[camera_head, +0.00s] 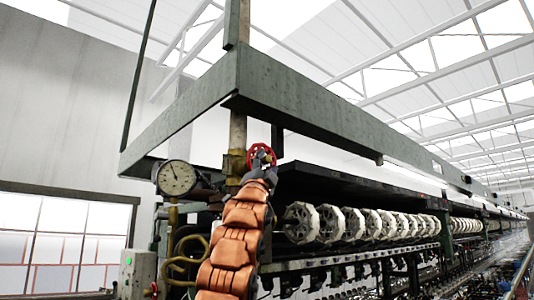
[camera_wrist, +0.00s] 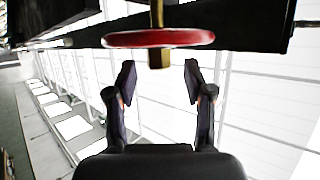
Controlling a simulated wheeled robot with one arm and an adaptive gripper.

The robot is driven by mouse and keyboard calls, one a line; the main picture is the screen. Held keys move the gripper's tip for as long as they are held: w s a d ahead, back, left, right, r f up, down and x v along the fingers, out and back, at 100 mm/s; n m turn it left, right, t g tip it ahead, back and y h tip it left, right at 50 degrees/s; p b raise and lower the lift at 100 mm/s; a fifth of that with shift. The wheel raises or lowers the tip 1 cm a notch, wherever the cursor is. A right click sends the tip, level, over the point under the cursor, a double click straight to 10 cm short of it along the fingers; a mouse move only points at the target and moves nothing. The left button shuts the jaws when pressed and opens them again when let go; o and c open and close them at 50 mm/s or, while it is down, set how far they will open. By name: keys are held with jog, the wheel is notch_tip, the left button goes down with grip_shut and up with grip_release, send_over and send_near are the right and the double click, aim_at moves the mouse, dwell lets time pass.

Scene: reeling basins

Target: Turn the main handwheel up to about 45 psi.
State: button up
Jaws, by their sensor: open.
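The main handwheel is a red wheel (camera_head: 262,157) on a brass valve at the vertical pipe, above the end of my arm. In the wrist view the red handwheel (camera_wrist: 158,38) shows edge-on, with its brass stem and hub in the middle. My gripper (camera_wrist: 160,78) is open and empty, its two dark fingers apart just short of the wheel. In the head view my gripper (camera_head: 262,172) is right by the wheel and partly covers it. A round pressure gauge (camera_head: 176,178) with a white face hangs left of the valve. Its needle points to the upper left; the numbers are too small to read.
A green steel beam frame (camera_head: 310,92) passes above and behind the valve. A row of white reels (camera_head: 340,222) runs to the right. Curved brass tubing (camera_head: 185,255) and a grey-green box (camera_head: 137,273) stand at lower left, beside my arm.

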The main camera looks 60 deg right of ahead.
jog(key=shift+p+x, duration=0.75)
jog(key=shift+x, duration=0.4)
jog(key=shift+d, duration=0.1)
grip_shut()
